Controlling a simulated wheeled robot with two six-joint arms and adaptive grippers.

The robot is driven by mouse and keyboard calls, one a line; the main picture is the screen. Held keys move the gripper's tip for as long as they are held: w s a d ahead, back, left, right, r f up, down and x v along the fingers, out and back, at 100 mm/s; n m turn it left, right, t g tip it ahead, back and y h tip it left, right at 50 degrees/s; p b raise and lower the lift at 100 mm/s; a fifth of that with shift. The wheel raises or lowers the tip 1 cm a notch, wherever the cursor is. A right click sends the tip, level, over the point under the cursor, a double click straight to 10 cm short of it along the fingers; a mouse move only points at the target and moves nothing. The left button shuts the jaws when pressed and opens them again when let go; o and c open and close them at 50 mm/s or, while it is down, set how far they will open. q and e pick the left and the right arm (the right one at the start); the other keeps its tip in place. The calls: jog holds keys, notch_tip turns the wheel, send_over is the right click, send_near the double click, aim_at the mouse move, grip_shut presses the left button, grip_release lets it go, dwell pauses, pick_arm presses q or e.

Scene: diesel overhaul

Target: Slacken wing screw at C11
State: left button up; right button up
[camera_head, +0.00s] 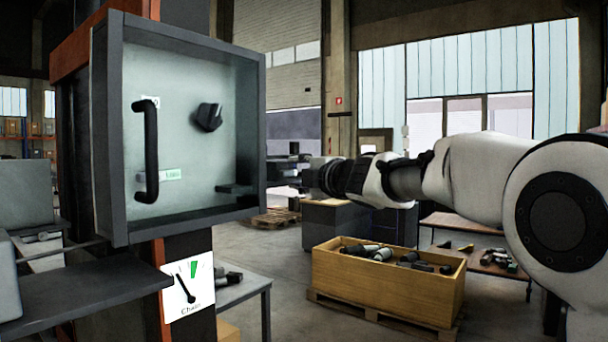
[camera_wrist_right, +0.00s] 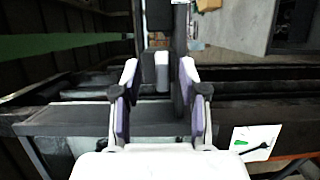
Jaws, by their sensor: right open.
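A dark wing-shaped screw (camera_head: 209,117) sits on the pale green back panel of an open-fronted grey box (camera_head: 180,238). A black bar handle (camera_head: 147,150) is on the same panel to its left. Small labels by the handle are too blurred to read. My right gripper (camera_head: 287,170) is to the right of the box, apart from the screw. In the right wrist view its two fingers (camera_wrist_right: 158,85) are spread apart, with dark parts and a small white block beyond them. I cannot tell whether the screw shows there. My left gripper is not in view.
A small dark ledge (camera_head: 236,188) sticks out low inside the box. A white dial card (camera_head: 188,285) hangs below it. A wooden crate of parts (camera_head: 385,292) stands on a pallet at right. A grey shelf (camera_head: 85,292) juts in at lower left.

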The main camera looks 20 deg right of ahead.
jog(key=shift+w+a, duration=0.6)
jog(key=shift+w, duration=0.25)
